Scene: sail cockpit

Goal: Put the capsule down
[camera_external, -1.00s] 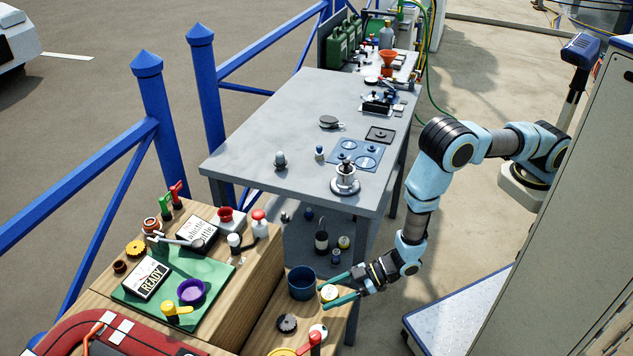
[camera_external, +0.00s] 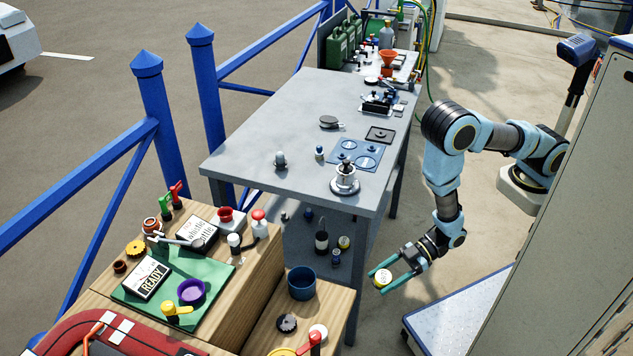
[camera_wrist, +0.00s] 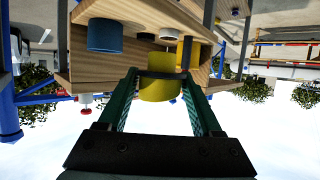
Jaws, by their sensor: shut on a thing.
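The capsule (camera_external: 382,278) is a small yellow cylinder with a pale, marked top. It sits between the green fingers of my gripper (camera_external: 388,277), which is shut on it. In the wrist view the yellow capsule (camera_wrist: 160,88) shows between the two fingertips (camera_wrist: 162,82). My gripper holds it in the air, to the right of the low wooden bench and apart from it.
A blue cup (camera_external: 302,283) stands on the low wooden bench (camera_external: 268,318), with a dark knob (camera_external: 287,323) and a white round piece (camera_external: 318,331) in front. The grey table (camera_external: 270,115) holds several fittings. Open floor lies below my gripper.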

